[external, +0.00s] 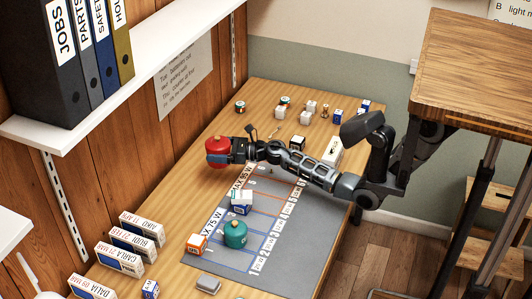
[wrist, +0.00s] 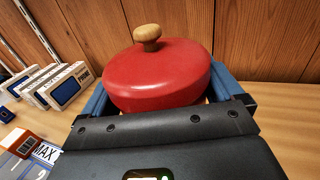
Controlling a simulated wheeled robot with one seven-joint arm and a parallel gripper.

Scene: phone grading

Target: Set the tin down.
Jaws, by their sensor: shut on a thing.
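A red round tin (external: 216,146) with a domed lid is at my gripper's end, over the wooden table to the left of the mat's far end. In the wrist view the red tin (wrist: 158,80) shows large and upright, with a pale wooden knob on top. My gripper (external: 232,152) is shut on it, with blue fingers on both sides of it. The tin's underside is hidden in the wrist view, and I cannot tell whether it touches the table. A teal tin (external: 235,236) stands on the grey mat (external: 213,262).
On the mat are a white-and-blue box (external: 241,203) and an orange-and-white box (external: 196,244). Several labelled boxes (external: 119,262) stand along the left edge. Small items (external: 281,111) are at the table's far end. Bare wood (external: 180,195) lies left of the mat.

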